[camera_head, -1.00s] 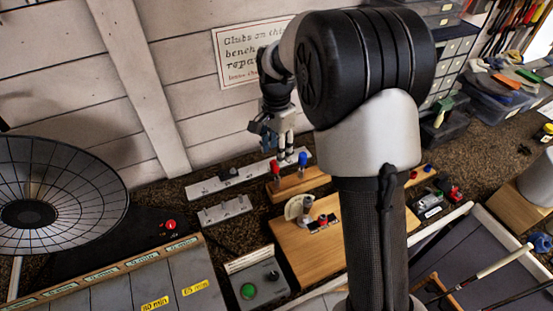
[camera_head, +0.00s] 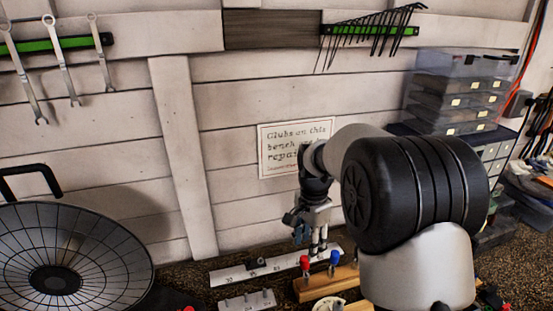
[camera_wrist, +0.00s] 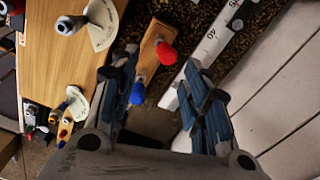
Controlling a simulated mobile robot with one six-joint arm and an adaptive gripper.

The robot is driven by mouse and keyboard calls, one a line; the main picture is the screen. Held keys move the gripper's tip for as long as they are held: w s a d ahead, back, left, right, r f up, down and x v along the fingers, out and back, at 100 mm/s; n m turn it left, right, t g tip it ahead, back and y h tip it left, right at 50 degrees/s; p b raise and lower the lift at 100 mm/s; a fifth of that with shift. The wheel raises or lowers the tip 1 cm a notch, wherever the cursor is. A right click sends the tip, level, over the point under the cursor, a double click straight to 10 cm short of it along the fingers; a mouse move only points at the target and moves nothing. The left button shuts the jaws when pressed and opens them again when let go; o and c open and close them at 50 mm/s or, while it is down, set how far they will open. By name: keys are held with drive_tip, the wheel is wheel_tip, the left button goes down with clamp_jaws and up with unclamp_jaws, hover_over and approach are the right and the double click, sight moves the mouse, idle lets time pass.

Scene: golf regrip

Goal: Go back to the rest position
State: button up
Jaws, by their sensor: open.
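My gripper (camera_head: 312,235) hangs above the back of the bench, in front of the wall. In the wrist view my gripper (camera_wrist: 160,62) has its two blue-padded fingers spread apart with nothing between them. Below it, a wooden block (camera_head: 312,290) holds a red-topped tool (camera_head: 305,263) and a blue-topped tool (camera_head: 334,258). The red top (camera_wrist: 166,53) and the blue top (camera_wrist: 138,94) also show in the wrist view, beyond the fingers. My arm hides part of the bench on the right.
A white scale bar (camera_head: 240,272) and a small grey rack (camera_head: 247,301) lie at the back of the bench. A round gridded dish (camera_head: 100,240) stands at left. Storage drawers (camera_head: 455,95) stand at back right. A paper sign (camera_head: 290,140) hangs on the wall.

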drive_tip(key=s+r+n+t+b, duration=0.1)
drive_tip(key=s+r+n+b, duration=0.2)
drive_tip(key=s, duration=0.4)
drive_tip(key=s+r+n+t+b, duration=0.1)
drive_tip(key=s+r+n, duration=0.2)
drive_tip(key=s+r, duration=0.35)
drive_tip(key=s+f+n+t+b, duration=0.2)
drive_tip(key=s+n, duration=0.4)
drive_tip(key=s, duration=1)
wheel_tip(320, 180, down, 2)
drive_tip(key=shift+d+f+n+t+b, duration=0.2)
drive_tip(key=shift+n+t+b, duration=0.1)
drive_tip(key=shift+n+b, duration=0.15)
drive_tip(key=shift+s, duration=0.1)
